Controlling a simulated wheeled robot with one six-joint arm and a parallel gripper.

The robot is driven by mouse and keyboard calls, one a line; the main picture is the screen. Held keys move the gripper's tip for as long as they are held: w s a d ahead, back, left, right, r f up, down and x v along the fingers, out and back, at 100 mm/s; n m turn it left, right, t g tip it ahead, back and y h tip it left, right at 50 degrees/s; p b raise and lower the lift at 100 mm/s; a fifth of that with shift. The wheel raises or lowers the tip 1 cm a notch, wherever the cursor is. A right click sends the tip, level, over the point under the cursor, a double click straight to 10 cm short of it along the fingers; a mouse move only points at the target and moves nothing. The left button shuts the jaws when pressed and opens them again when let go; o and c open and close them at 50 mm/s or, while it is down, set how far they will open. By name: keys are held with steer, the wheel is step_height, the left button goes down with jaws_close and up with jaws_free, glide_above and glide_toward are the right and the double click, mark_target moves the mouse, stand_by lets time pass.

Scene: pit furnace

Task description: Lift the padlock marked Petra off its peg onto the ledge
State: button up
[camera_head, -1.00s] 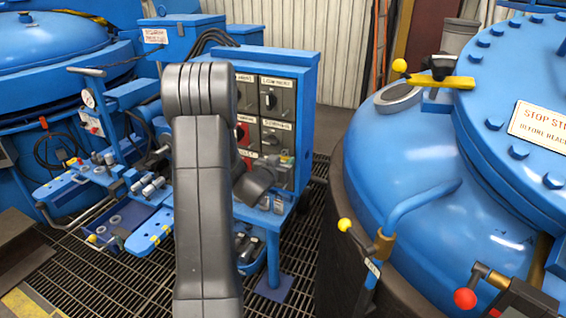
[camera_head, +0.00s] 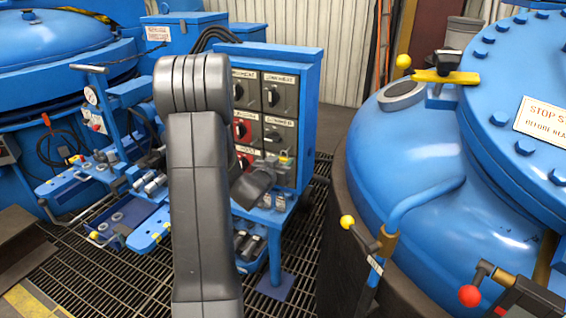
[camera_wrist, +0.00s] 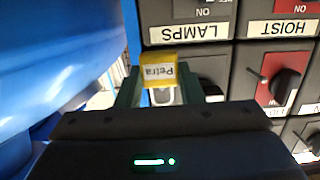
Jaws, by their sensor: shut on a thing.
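The padlock marked Petra (camera_wrist: 158,71) has a yellow body with a white name label, upside down in the wrist view. A pale metal part, likely its shackle, shows just below it in that view. My gripper (camera_wrist: 160,88) is shut on the padlock, with one dark green finger at each side. In the head view my gripper (camera_head: 284,163) is small and partly hidden by my arm, in front of the lower part of the switch panel. A blue ledge (camera_head: 291,208) juts out below the panel. I cannot make out the peg.
The grey switch panel (camera_head: 264,100) has rotary knobs and labels, including LAMPS and HOIST in the wrist view. Small metal items (camera_head: 280,201) sit on the ledge. A large blue furnace vessel (camera_head: 420,190) stands right, with projecting handles. Grating floor lies between.

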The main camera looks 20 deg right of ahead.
mark_target(283, 163)
steer(key=shift+f+b+v, duration=0.15)
steer(key=shift+b+v, duration=0.05)
steer(key=shift+v, duration=0.6)
steer(key=shift+f+b+v, duration=0.1)
steer(key=shift+b+v, duration=0.1)
steer(key=shift+v, duration=0.6)
